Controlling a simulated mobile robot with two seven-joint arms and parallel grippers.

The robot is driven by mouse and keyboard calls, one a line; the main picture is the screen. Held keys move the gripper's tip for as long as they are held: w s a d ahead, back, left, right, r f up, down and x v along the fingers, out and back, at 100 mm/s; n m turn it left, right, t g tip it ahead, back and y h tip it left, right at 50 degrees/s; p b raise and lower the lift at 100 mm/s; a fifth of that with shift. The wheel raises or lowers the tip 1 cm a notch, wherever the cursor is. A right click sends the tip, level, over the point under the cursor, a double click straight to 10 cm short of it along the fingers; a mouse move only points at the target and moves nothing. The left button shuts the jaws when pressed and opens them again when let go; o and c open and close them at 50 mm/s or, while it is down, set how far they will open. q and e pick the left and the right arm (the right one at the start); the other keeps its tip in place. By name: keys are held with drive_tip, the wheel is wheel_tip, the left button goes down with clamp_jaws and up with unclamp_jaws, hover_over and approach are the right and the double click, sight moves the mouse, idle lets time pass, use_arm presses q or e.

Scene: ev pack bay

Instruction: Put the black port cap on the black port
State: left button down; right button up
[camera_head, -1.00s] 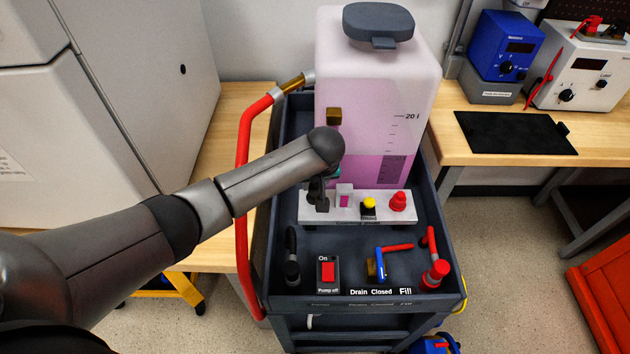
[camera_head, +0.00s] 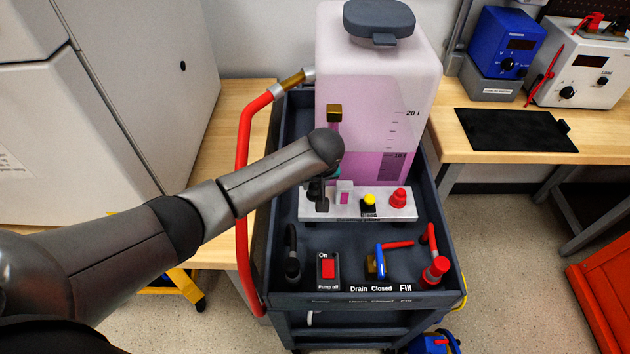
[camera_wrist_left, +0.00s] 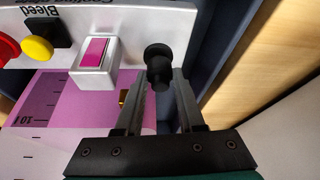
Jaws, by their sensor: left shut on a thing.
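My left gripper (camera_head: 320,192) is over the left end of the white panel (camera_head: 357,212) at the foot of the tank. In the left wrist view its fingers (camera_wrist_left: 163,80) are shut on the black port cap (camera_wrist_left: 158,60), a small black knob with a wide round head. The cap is at the panel's end, beside the pink sight window (camera_wrist_left: 95,50). The black port is hidden behind the gripper and cap, so I cannot tell whether the cap touches it. My right gripper is not in view.
A red cap (camera_head: 398,198) and a yellow bleed button (camera_head: 369,201) stand on the panel. The pink-filled tank (camera_head: 375,90) rises behind it. In front are a black hose end (camera_head: 292,268), a red switch (camera_head: 328,271), a blue valve handle (camera_head: 380,262) and a red hose end (camera_head: 436,271).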

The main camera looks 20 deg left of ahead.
use_arm(q)
drive_tip(key=shift+f, duration=0.45)
idle(0.3)
idle(0.3)
drive_tip(key=shift+c, duration=2.2)
unclamp_jaws()
drive_tip(key=p+v, duration=0.5)
drive_tip(key=v, duration=1)
drive_tip(key=shift+s+r, duration=0.1)
